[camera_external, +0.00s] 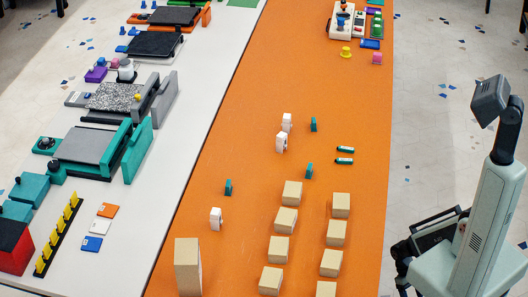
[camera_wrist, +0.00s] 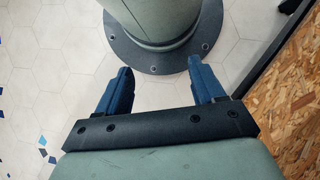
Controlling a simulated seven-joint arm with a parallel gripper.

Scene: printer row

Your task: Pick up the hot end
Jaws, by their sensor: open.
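I cannot tell for certain which piece is the hot end. Small candidates stand or lie on the orange table top (camera_external: 240,130) in the external view. They include white pieces (camera_external: 281,143), teal upright pieces (camera_external: 309,171) and two dark-and-teal cylinders (camera_external: 344,161) lying side by side. My gripper (camera_wrist: 160,65) is open and empty in the wrist view. Its two dark blue fingers stand wide apart over the tiled floor and a round bolted base. In the external view my arm is at the right, off the table, and the fingers cannot be made out clearly.
Several tan blocks (camera_external: 285,220) stand in two columns near the front of the orange top, with a taller block (camera_external: 187,265) to their left. Printers such as the teal one (camera_external: 88,146) line the white table at left.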

